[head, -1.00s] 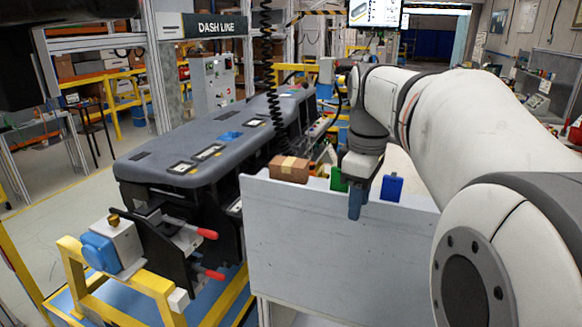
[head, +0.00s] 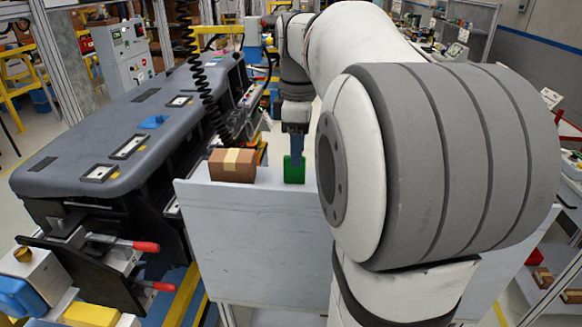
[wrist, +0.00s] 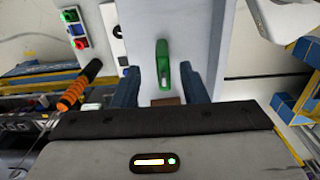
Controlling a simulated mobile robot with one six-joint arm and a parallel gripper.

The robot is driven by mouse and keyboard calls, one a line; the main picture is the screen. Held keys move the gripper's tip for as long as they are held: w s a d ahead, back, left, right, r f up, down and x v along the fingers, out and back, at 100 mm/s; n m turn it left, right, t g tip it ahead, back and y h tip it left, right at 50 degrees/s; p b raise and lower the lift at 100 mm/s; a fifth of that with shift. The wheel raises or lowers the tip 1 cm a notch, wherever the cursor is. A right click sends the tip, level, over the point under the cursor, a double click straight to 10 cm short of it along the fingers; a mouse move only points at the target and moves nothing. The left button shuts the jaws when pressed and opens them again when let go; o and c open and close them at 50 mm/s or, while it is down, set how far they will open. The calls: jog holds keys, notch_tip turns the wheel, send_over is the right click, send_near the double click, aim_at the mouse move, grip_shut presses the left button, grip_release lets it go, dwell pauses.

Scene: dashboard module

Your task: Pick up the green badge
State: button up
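The green badge (head: 294,173) stands on the top edge of a grey panel, to the right of a brown box. In the head view my gripper (head: 296,148) is directly above it and its blue fingers overlap the badge's upper part. In the wrist view my gripper (wrist: 171,78) is open, with its two blue fingers wide apart. The green badge (wrist: 163,62) shows as a narrow upright shape between them, with a gap on both sides. I cannot tell how far below the fingertips it is.
The brown taped box (head: 232,165) sits on the same grey panel (head: 255,230). The dark dashboard module (head: 125,125) lies to the left, with a coiled black cable hanging by it. An orange-handled tool (wrist: 80,86) shows at the left of the wrist view.

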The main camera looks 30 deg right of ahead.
aim_at(294, 183)
jog(key=shift+a+f+p, duration=0.2)
jog(key=shift+f+p, duration=0.05)
jog(key=shift+f, duration=1)
jog(key=shift+a+f+p, duration=0.15)
jog(key=shift+f+p, duration=0.05)
jog(key=shift+f, duration=1.05)
jog(key=shift+c, duration=0.3)
grip_shut()
